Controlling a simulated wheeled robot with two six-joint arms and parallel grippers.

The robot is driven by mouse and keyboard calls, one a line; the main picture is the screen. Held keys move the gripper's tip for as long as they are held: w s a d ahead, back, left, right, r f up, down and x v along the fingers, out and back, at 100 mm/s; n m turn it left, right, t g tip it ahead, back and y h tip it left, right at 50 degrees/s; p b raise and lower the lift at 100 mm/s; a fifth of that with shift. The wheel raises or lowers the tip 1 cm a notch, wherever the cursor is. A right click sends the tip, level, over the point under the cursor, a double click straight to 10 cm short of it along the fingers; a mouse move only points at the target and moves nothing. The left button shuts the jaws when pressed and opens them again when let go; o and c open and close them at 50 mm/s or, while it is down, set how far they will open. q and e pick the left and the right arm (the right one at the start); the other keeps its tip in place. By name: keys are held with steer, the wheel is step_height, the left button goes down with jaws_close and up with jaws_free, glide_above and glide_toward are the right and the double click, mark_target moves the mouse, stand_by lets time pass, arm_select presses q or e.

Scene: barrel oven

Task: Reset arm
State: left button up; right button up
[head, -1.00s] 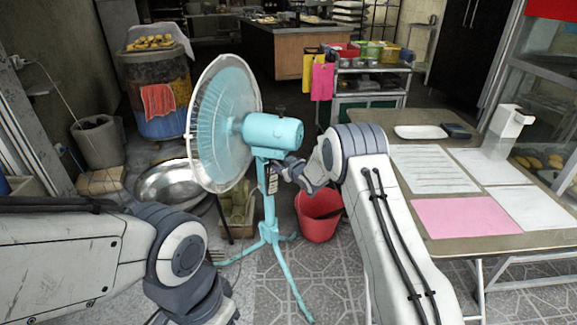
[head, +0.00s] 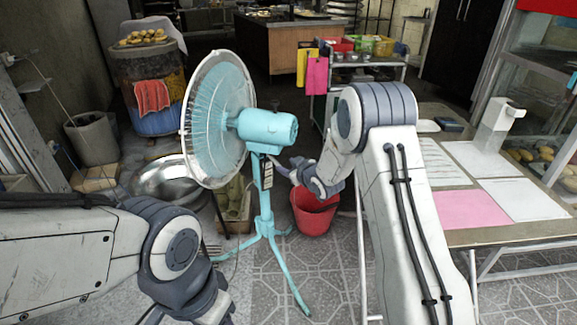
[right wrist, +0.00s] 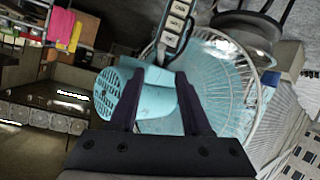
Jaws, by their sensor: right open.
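My right arm reaches forward in the head view, its gripper (head: 284,169) pointing left beside the stem of a light-blue standing fan (head: 263,128). In the right wrist view the two dark fingers of the right gripper (right wrist: 158,78) are spread apart with nothing between them. The fan's blue motor housing (right wrist: 158,103) lies beyond the fingers, with the button panel (right wrist: 175,28) above it. My left arm (head: 172,246) is bent at the lower left. Its gripper is mostly cut off by the bottom edge, so its jaws cannot be read.
A red bucket (head: 314,215) stands on the floor right of the fan. A table (head: 460,238) with papers and a pink sheet is at the right. A metal bowl (head: 165,181) and a barrel oven (head: 150,85) stand at the left. Tiled floor is open in front of the fan.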

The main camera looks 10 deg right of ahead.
steer(key=shift+s+r, duration=0.1)
steer(key=shift+s, duration=0.15)
steer(key=s+a+r+g+h, duration=0.1)
steer(key=s+a+r+g, duration=0.2)
steer(key=s+a, duration=0.4)
steer(key=s+a+r+g, duration=0.2)
steer(key=s+a+g, duration=0.15)
steer(key=s, duration=0.55)
steer(key=s+r+n+g+h, duration=0.2)
steer(key=s+g, duration=0.5)
steer(key=s, duration=2.5)
step_height(320, 180, up, 18)
steer(key=p, duration=1.8)
steer(key=shift+w+a+r+m+p, duration=0.15)
steer(key=shift+a+r+m+p, duration=0.1)
steer(key=shift+a+m+p, duration=0.15)
